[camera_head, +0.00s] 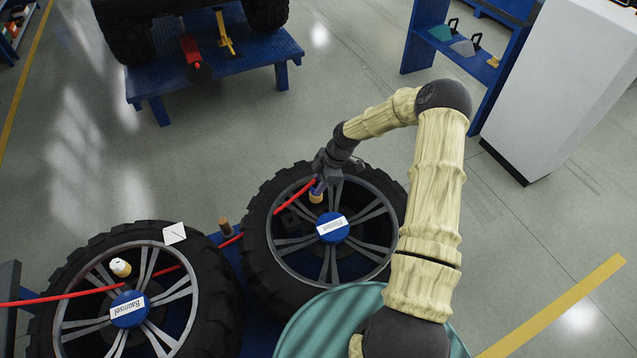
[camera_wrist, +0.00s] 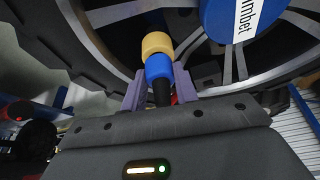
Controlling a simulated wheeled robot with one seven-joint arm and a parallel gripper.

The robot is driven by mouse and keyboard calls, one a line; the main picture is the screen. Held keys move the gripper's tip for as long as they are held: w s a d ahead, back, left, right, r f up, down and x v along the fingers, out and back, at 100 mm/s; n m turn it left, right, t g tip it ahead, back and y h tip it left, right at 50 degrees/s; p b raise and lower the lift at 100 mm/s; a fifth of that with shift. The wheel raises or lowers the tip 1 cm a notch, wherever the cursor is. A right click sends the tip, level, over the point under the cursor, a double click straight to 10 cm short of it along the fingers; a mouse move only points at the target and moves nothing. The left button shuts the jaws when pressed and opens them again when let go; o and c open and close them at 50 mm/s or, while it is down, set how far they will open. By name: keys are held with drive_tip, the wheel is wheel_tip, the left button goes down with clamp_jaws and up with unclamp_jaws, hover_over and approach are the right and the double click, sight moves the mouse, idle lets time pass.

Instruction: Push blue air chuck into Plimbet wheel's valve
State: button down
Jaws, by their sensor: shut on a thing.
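The Plimbet wheel (camera_head: 388,187) lies flat, with a blue labelled hub (camera_head: 333,228); the hub also shows in the wrist view (camera_wrist: 240,14). My gripper (camera_head: 322,186) is over its upper rim area. In the wrist view, my purple fingers (camera_wrist: 159,90) are shut around the blue air chuck (camera_wrist: 159,67), near its black lower part. A tan piece (camera_wrist: 157,43) is in line with the chuck's far end and looks touching. I cannot tell whether it is the chuck's tip or the valve. A red hose (camera_head: 294,197) runs to the gripper.
The Raumsel wheel (camera_head: 130,310) lies at lower left, with a white-and-tan piece (camera_head: 121,267) and a white card (camera_head: 175,233) on it. The hose crosses this wheel. A teal round surface (camera_head: 330,315) is at the front. A blue platform (camera_head: 215,60) stands behind.

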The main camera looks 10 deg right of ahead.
drive_tip(key=shift+f, duration=0.3)
drive_tip(key=c, duration=1)
unclamp_jaws()
drive_tip(key=shift+r, duration=0.1)
drive_tip(key=b+v, duration=0.1)
drive_tip(key=v, duration=1.6)
drive_tip(key=shift+r, duration=0.2)
